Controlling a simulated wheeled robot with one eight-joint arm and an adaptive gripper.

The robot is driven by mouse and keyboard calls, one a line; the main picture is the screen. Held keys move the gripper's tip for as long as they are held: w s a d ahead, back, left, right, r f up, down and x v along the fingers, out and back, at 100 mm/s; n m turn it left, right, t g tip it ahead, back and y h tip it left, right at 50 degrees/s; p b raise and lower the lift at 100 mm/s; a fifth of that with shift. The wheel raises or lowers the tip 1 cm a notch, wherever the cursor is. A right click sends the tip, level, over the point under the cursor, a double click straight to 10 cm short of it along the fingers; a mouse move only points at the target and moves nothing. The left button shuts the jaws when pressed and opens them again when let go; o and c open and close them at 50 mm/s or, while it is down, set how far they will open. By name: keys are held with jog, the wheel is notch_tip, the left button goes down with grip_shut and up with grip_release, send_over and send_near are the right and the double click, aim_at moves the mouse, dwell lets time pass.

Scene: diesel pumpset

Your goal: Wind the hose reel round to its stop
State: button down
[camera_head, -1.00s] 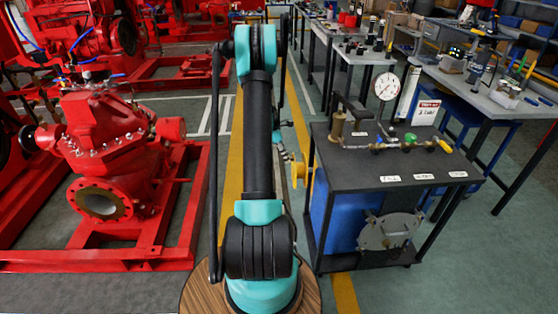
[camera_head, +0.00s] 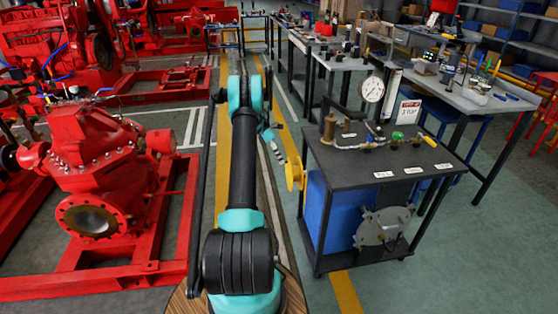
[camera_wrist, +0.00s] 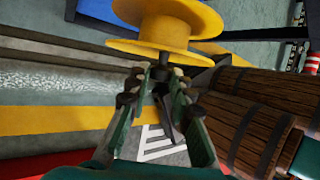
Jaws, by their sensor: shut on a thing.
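The hose reel shows as a yellow flanged spool (camera_wrist: 168,28) at the top of the wrist view. In the head view the yellow reel (camera_head: 294,172) is at the left side of the dark bench. My gripper (camera_wrist: 161,74) is at the reel's near side, its two fingers closed in around a dark, narrow part (camera_wrist: 166,108) that looks like the reel's handle. The fingers hide much of this part. In the head view my gripper (camera_head: 279,150) is small, just left of the reel. The stop cannot be made out.
The dark bench (camera_head: 345,165) carries a gauge (camera_head: 372,89), pipework and a sign (camera_head: 406,111). A red pump (camera_head: 95,165) on a red frame stands at the left. Open floor with a yellow stripe (camera_head: 347,292) lies between.

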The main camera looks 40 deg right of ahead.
jog(key=c, duration=1.4)
grip_release()
jog(key=shift+o, duration=0.2)
jog(key=v, duration=0.7)
jog(key=shift+r, duration=0.25)
jog(key=shift+w, duration=0.15)
jog(key=shift+c, duration=0.4)
